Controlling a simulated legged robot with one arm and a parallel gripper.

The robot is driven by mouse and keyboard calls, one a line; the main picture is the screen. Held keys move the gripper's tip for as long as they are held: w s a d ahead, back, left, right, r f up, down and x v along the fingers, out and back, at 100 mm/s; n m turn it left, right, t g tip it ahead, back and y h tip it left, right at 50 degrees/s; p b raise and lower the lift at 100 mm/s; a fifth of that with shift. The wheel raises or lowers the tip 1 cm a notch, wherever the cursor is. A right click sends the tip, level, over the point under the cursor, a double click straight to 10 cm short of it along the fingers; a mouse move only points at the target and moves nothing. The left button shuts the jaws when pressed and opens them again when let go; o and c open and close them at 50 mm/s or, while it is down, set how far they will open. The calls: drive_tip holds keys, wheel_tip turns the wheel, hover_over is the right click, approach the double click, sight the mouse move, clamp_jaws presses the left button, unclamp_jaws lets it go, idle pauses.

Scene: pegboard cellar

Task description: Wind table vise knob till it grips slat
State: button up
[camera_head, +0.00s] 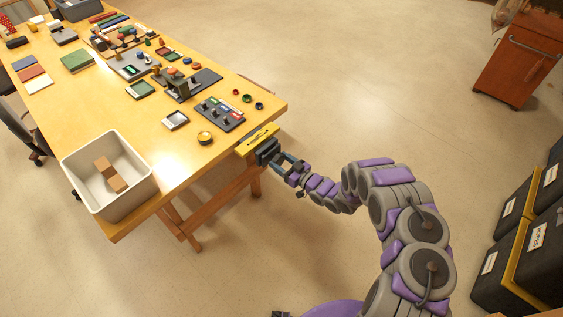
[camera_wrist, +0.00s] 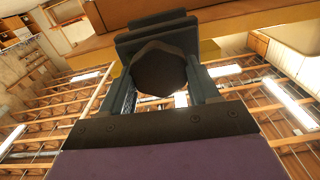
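The table vise (camera_head: 266,151) is a dark block at the table's near right corner; its stacked dark plates also show in the wrist view (camera_wrist: 155,27). A yellow bar, seemingly the slat (camera_head: 254,141), lies along the edge beside it; a yellow length also shows in the wrist view (camera_wrist: 265,20). Whether the jaws touch it is hidden. The dark, many-sided knob (camera_wrist: 160,70) faces the wrist camera. My gripper (camera_head: 284,163) reaches the vise from the outer side. Its fingers stand apart on either side of the knob (camera_wrist: 162,85); whether they press on it is unclear.
The wooden table (camera_head: 190,175) carries a white bin (camera_head: 75,170) with brown blocks, a dark panel with knobs (camera_head: 219,113) and a round yellow item (camera_head: 205,138). Floor around my arm is clear. Dark bins (camera_head: 500,265) stand at right, a brown cabinet (camera_head: 518,60) farther back.

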drive_tip(key=c, duration=0.5)
